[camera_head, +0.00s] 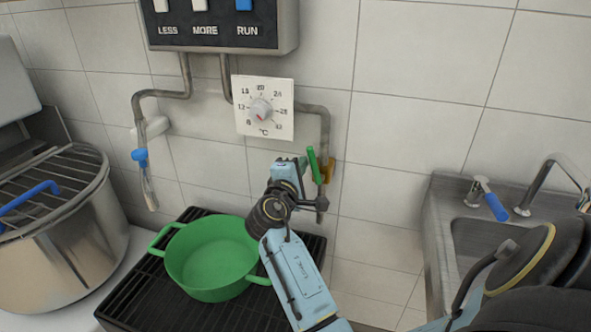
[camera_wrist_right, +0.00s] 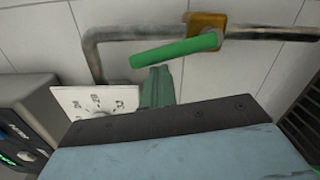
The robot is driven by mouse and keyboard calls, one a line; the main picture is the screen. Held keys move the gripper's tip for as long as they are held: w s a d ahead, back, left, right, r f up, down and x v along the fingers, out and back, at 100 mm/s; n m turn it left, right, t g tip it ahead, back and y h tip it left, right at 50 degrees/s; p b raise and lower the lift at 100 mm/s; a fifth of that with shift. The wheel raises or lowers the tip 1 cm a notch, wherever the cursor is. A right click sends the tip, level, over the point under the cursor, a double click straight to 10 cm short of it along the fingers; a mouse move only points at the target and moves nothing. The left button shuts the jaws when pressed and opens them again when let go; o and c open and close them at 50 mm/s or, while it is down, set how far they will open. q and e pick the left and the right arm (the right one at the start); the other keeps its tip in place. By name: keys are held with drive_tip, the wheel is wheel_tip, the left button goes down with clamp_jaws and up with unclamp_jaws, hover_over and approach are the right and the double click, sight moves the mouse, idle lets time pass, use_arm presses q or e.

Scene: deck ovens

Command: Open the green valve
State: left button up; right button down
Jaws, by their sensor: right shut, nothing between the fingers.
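The green valve (camera_head: 314,165) is a green lever handle on a brass body (camera_head: 328,171), set on a grey wall pipe. The handle stands nearly upright, leaning slightly left, roughly along the vertical pipe. In the right wrist view the green handle (camera_wrist_right: 172,51) slants out from the brass body (camera_wrist_right: 207,24). My right gripper (camera_head: 301,162) is just left of the handle, shut and empty. Its greenish fingertips (camera_wrist_right: 158,72) end close to the handle's edge in the right wrist view; I cannot tell whether they touch. My left gripper is not in view.
A temperature dial (camera_head: 263,108) is on the wall up and left of the valve, below the control box (camera_head: 222,25). A green pot (camera_head: 210,257) stands on a black grate below. A steel pot (camera_head: 65,245) is left, a sink (camera_head: 440,235) right.

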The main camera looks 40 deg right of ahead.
drive_tip(key=m, duration=0.1)
drive_tip(key=s+m, duration=0.1)
drive_tip(key=shift+s+d+r+m, duration=0.15)
drive_tip(key=shift+d+r+m, duration=0.15)
drive_tip(key=shift+d, duration=0.1)
drive_tip(key=shift+s, duration=0.1)
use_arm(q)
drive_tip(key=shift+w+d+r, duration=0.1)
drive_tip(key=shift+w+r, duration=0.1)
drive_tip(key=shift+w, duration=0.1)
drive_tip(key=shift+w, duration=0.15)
